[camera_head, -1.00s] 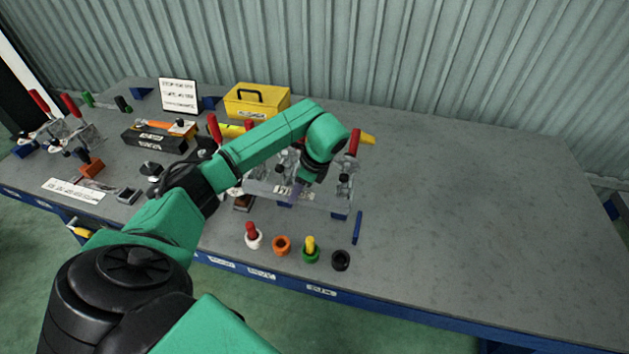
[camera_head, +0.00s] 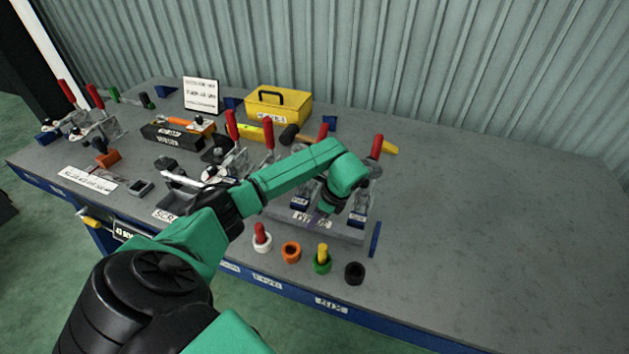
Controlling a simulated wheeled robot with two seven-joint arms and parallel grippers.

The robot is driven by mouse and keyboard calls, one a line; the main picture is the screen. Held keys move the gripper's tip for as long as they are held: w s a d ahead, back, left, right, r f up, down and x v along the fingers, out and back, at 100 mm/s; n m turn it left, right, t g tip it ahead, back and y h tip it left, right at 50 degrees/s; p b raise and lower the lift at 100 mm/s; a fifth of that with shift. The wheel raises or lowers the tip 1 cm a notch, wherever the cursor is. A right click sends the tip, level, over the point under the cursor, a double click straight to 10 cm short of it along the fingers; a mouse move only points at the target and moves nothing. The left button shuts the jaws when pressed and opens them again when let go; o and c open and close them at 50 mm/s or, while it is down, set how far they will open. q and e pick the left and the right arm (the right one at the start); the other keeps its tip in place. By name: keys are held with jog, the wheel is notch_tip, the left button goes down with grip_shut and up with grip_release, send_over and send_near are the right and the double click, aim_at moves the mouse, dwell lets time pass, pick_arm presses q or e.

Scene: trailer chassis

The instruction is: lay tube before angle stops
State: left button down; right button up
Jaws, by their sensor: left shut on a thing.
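My left gripper (camera_head: 319,214) is low over the front of a grey clamp fixture (camera_head: 345,232), at its white label. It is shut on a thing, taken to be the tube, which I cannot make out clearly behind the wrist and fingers. The fixture carries red-handled toggle clamps, one with its handle (camera_head: 376,147) raised at the right end. Blue blocks (camera_head: 358,219) show beside the gripper; I cannot tell whether these are the angle stops. My right gripper is not in view.
A row of cups stands in front of the fixture: white (camera_head: 262,243), orange (camera_head: 291,252), green (camera_head: 322,264) and black (camera_head: 354,273). A blue bar (camera_head: 375,240) is at the fixture's right end. A yellow toolbox (camera_head: 278,107) is behind. The right side of the bench (camera_head: 490,220) is clear.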

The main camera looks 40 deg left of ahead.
pick_arm(q)
jog(key=shift+f, duration=0.1)
jog(key=shift+f, duration=0.35)
dwell(0.3)
jog(key=shift+c, duration=2.2)
grip_release()
jog(key=shift+b, duration=0.3)
